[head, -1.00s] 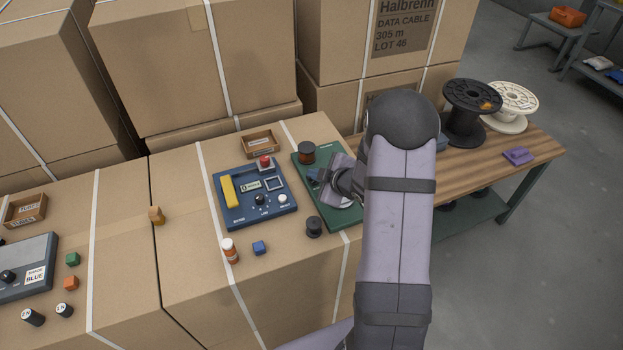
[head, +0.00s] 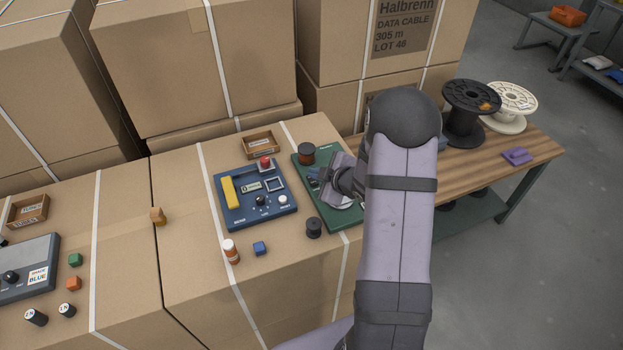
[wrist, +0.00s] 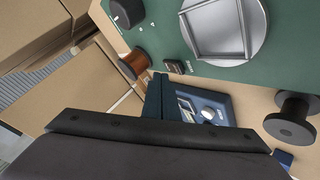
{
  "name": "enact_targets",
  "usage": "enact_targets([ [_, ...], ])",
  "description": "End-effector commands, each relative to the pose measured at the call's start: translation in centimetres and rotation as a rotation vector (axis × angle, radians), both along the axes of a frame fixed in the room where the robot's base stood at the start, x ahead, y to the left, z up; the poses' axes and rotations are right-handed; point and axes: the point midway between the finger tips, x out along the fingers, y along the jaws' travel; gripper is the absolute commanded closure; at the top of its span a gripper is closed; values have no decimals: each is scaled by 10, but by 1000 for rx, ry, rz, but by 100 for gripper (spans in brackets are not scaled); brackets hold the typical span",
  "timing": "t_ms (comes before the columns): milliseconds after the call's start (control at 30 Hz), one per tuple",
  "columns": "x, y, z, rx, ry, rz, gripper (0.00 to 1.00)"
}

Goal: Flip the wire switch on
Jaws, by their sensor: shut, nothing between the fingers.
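A green board (head: 347,220) lies on the cardboard boxes and is partly hidden by my arm in the head view. In the wrist view, the board (wrist: 177,45) bears a small dark switch (wrist: 174,67) beside a copper spool (wrist: 133,64). I cannot tell the switch's position. My gripper (head: 316,183) is over the board in the head view. In the wrist view its shut fingers (wrist: 160,80) are close to the switch and copper spool, holding nothing. Contact with the switch cannot be told.
A round metal plate (wrist: 257,42) and a black knob (wrist: 126,13) are on the board. A blue control panel (head: 235,215) lies left of it.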

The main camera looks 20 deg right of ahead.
Motion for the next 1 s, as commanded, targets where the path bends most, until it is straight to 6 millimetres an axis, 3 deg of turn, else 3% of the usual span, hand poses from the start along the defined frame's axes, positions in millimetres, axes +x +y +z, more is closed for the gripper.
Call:
enact_targets([
  [500, -6, 0, 45, 0, -1, -1, 100],
  [1000, -6, 0, 47, 0, 0, 0, 100],
])
